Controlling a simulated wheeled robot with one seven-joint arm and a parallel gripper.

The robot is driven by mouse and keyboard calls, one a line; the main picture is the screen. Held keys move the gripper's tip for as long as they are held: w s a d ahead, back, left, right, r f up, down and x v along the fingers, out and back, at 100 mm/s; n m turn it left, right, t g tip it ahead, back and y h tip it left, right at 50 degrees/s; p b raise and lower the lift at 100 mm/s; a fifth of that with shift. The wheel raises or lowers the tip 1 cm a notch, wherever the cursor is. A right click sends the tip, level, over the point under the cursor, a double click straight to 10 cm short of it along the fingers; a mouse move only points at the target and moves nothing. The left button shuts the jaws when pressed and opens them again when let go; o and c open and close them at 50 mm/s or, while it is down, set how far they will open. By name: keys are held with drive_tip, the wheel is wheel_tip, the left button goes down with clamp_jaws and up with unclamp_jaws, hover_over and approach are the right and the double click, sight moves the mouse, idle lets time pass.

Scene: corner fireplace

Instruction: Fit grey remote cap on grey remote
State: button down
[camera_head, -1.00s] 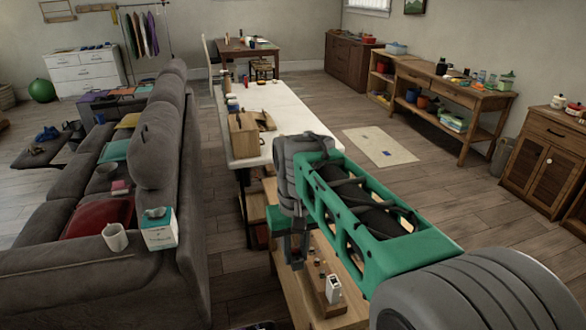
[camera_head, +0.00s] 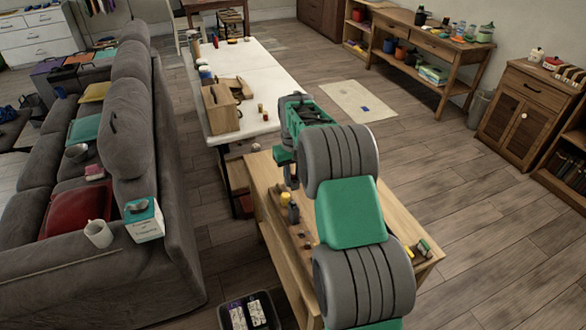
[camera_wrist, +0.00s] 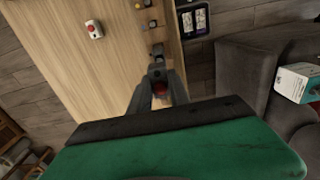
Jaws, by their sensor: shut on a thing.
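My gripper (camera_wrist: 160,88) points down at the wooden table (camera_wrist: 70,60) close to its edge in the wrist view. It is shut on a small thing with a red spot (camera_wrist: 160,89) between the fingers. The thing is mostly hidden, so I cannot tell whether it is the grey remote cap. A small pale grey device with a red button (camera_wrist: 94,29), perhaps the grey remote, lies apart on the bare tabletop. In the head view my arm hides much of the table (camera_head: 265,178), including that device and the fingertips.
Small dark pieces (camera_wrist: 157,50) and a yellow knob (camera_wrist: 138,4) stand near the table edge by my gripper. The grey sofa (camera_head: 150,270) stands left; floor to the right is clear.

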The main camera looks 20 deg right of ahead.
sight(293, 201)
drive_tip(key=shift+f, duration=0.1)
drive_tip(key=shift+s, duration=0.15)
drive_tip(key=shift+s+f+b, duration=0.1)
drive_tip(key=shift+f+b, duration=0.25)
drive_tip(key=shift+b, duration=0.1)
drive_tip(key=shift+f+b, duration=1.6)
drive_tip(key=shift+f, duration=1.3)
drive_tip(key=shift+f+b, duration=0.85)
drive_tip(key=shift+f, duration=0.5)
drive_tip(key=c, duration=1.1)
unclamp_jaws()
drive_tip(key=shift+c, duration=0.2)
drive_tip(key=shift+r, duration=0.1)
